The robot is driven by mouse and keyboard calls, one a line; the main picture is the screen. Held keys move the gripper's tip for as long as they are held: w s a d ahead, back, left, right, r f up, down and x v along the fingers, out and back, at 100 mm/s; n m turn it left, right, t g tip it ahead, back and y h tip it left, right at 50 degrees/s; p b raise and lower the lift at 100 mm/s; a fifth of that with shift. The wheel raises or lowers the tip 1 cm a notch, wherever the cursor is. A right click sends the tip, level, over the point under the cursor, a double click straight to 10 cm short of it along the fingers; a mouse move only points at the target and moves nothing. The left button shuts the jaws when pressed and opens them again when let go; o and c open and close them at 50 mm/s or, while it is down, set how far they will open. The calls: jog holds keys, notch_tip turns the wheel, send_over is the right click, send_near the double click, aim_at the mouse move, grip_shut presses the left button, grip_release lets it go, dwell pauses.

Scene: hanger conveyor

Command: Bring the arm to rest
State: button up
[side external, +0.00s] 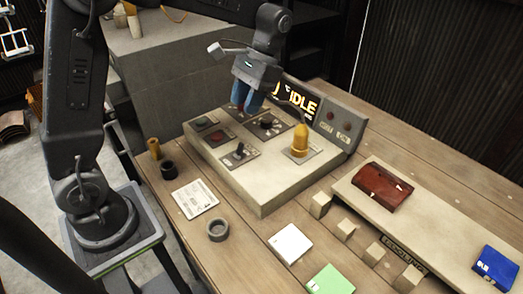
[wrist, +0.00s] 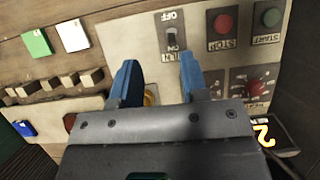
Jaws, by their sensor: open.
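My gripper (side external: 247,102) is open and empty. It hangs over the back part of the control panel (side external: 262,190), in front of the display (side external: 300,100), which reads "IDLE". In the wrist view my blue fingers (wrist: 160,78) are spread apart above the panel. An on/off toggle switch (wrist: 172,38), a red STOP button (wrist: 223,24), a green START button (wrist: 270,17) and a red knob (wrist: 257,86) lie beyond them. A yellow lever (side external: 300,140) stands upright at the panel's right; in the wrist view it is mostly hidden behind a finger.
A raised ledge (side external: 440,212) at the right bears a red-brown book-like item (side external: 382,186) and a blue one (side external: 497,267), with several small blocks along its front. A white box (side external: 290,244), green box (side external: 330,280), paper card (side external: 194,199) and dark ring (side external: 218,230) lie on the wooden table.

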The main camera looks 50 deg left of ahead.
jog(key=s+d+r+t, duration=0.1)
jog(key=s+r+t, duration=0.1)
jog(key=s+t, duration=0.3)
jog(key=s+d+r+t, duration=0.1)
jog(key=s+t, duration=0.4)
jog(key=s, duration=0.5)
jog(key=shift+s+d+r+t, duration=0.35)
jog(key=shift+t, duration=0.05)
